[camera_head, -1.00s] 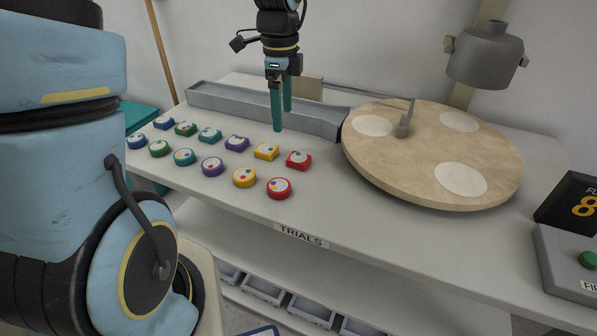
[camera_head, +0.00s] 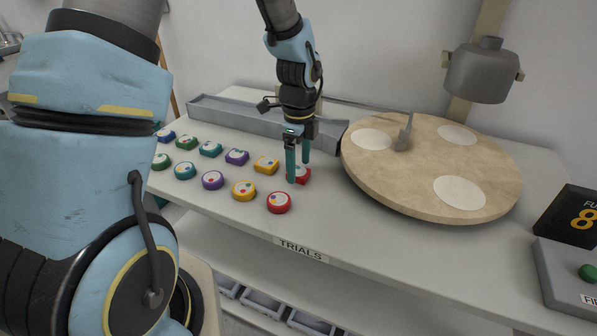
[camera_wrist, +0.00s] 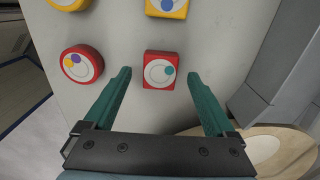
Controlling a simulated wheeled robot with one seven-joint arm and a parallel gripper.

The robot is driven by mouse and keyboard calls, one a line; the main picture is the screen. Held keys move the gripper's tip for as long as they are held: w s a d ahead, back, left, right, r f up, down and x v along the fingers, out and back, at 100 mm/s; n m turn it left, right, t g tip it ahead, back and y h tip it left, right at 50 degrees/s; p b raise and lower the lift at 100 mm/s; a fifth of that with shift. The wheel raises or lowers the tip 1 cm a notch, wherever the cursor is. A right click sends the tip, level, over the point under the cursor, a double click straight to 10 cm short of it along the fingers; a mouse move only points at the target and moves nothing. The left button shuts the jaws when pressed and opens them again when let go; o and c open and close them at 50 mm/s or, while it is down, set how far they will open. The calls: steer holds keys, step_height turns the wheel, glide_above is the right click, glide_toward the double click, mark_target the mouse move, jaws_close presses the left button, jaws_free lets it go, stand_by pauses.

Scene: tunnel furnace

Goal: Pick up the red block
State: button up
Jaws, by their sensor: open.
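The red block (camera_head: 304,175) is square with a white disc on top. It stands at the right end of the back row on the table, partly hidden by my fingers in the head view. My gripper (camera_head: 299,169) is open, fingers pointing down, at the block. In the wrist view the red block (camera_wrist: 160,70) lies between the lines of the two open fingers, just ahead of their tips, and shows a teal dot on its disc. I cannot tell whether a finger touches it. A round red piece (camera_head: 279,202) stands nearer the table's front edge; it also shows left of my gripper (camera_wrist: 160,85) in the wrist view.
A yellow square block (camera_head: 266,165) stands left of the red block, with several more coloured pieces beyond. A round wooden turntable (camera_head: 430,190) is close on the right. A grey trough (camera_head: 235,117) runs behind.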

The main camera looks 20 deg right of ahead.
steer(key=shift+f, duration=0.65)
jaws_close()
